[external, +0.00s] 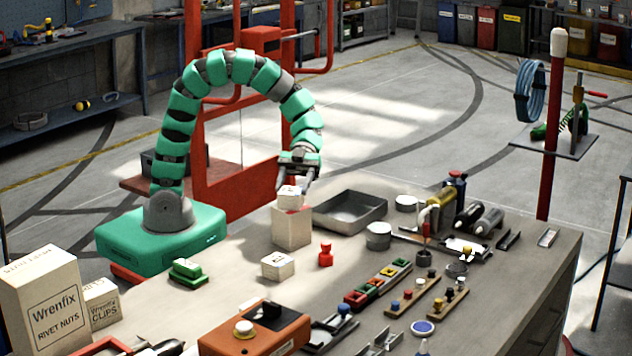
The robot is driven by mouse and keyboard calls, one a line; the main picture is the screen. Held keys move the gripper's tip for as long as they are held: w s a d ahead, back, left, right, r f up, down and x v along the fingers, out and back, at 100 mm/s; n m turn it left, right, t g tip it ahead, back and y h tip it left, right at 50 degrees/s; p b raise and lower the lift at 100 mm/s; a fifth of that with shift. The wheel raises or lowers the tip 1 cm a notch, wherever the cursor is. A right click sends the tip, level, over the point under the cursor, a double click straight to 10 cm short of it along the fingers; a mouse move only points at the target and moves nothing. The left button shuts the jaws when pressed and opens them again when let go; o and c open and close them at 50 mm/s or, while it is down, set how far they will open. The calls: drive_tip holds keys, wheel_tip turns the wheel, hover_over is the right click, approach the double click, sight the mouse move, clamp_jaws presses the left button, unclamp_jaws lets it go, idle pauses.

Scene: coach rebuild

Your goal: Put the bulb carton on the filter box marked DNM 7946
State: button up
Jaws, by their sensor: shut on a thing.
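My gripper (299,170) points down at the end of the green arm and is shut on a small white carton with some red on it (290,198), which I take to be the bulb carton. The carton is upright, on or just above the top of a larger cream box (291,228); I cannot tell if they touch. A lower cream box (277,266) with a dark mark stands nearer the camera. Either could be a filter box; the marking DNM 7946 is not readable here. The jaw tips are partly hidden at this size.
A grey metal tray (350,211) lies just right of the cream box. A red figure-like piece (326,255) and a green block (188,271) stand nearby. Wrenfix boxes (48,305) are at the left front. Tools and small parts crowd the bench's right side.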

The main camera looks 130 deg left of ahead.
drive_tip(key=o, duration=1)
drive_tip(key=shift+r, duration=0.1)
drive_tip(key=p+v, duration=0.1)
drive_tip(key=v, duration=1.1)
drive_tip(key=shift+w, duration=0.1)
